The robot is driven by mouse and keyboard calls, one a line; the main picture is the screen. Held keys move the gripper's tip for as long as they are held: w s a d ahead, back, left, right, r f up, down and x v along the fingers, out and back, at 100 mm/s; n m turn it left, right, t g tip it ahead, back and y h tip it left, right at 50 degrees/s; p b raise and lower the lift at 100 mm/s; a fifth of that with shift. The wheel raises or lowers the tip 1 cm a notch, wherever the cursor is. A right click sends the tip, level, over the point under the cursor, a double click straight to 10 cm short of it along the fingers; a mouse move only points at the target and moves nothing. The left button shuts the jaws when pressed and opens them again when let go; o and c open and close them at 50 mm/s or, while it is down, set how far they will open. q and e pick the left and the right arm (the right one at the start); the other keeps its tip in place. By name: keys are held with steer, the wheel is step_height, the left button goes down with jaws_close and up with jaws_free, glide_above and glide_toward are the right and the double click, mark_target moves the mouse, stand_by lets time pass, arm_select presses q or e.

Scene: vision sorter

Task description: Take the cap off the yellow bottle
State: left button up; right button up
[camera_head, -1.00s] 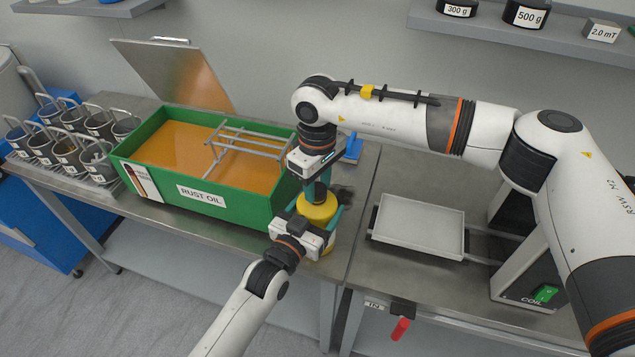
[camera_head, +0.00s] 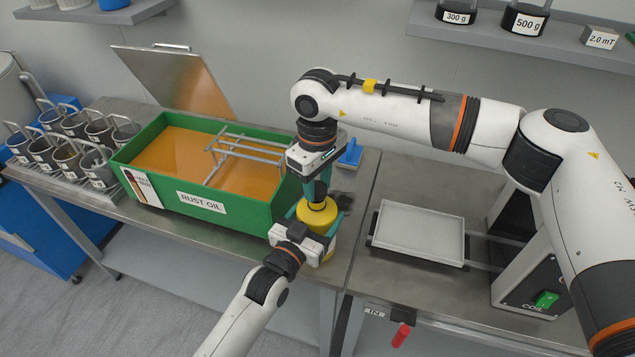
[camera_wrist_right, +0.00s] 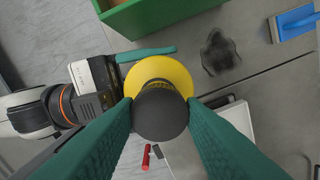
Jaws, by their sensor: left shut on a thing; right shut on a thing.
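The yellow bottle (camera_head: 318,215) stands upright near the front edge of the bench, right of the green tank. My left gripper (camera_head: 319,222) is shut around its body from the front. My right gripper (camera_head: 318,190) points down from above and is shut on the dark cap. In the right wrist view the round black cap (camera_wrist_right: 160,115) sits between the teal fingers, over the yellow bottle (camera_wrist_right: 160,75). The fingers partly hide the cap in the head view. I cannot tell whether there is a gap between cap and neck.
The green rust oil tank (camera_head: 222,207) with a wire rack stands close on the left. A blue-handled brush (camera_head: 350,154) and a dark stain (camera_wrist_right: 219,52) lie behind the bottle. A light tray (camera_head: 420,257) is to the right, beside the coil unit (camera_head: 537,285).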

mark_target(317, 187)
steer(key=shift+r, duration=2)
arm_select(q)
steer(key=o, duration=1.9)
steer(key=shift+s+a, duration=0.1)
